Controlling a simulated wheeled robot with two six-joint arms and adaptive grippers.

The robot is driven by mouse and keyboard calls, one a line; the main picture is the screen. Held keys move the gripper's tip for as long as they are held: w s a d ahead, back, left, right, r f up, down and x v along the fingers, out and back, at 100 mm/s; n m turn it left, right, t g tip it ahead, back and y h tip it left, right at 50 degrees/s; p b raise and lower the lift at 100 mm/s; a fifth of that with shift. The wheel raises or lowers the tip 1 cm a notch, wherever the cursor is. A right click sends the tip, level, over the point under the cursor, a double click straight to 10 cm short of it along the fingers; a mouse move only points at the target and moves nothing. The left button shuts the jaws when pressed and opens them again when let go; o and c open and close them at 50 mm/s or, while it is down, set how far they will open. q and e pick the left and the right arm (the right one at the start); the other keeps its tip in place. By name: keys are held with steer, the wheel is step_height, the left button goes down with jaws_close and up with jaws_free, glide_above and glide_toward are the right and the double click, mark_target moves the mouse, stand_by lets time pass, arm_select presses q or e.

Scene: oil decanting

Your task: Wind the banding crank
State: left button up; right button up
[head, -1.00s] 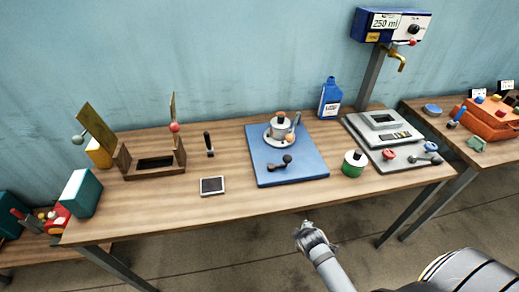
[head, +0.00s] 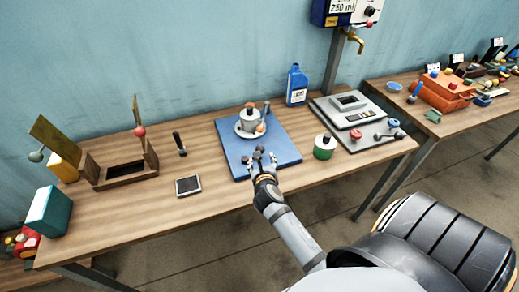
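A small dark crank with rounded ends (head: 245,160) lies at the front of the blue board (head: 285,150), in front of the white saucer with the grey pot. It looks like the banding crank. My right gripper (head: 265,163) reaches over the board's front edge, right at the crank. Its fingers look spread on either side of the crank's right end and hide part of it. Contact cannot be made out. My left gripper is not in view.
A green pot with a white lid (head: 323,147) stands close right of the board. The grey scale-like device (head: 356,117) is further right, a blue bottle (head: 297,86) behind. A flat dark tile (head: 188,185) and an open wooden box (head: 120,170) lie left.

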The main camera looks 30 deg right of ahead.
steer(key=x, duration=1)
steer(key=shift+w+d+f, duration=0.1)
steer(key=shift+w+d, duration=0.05)
jaws_close()
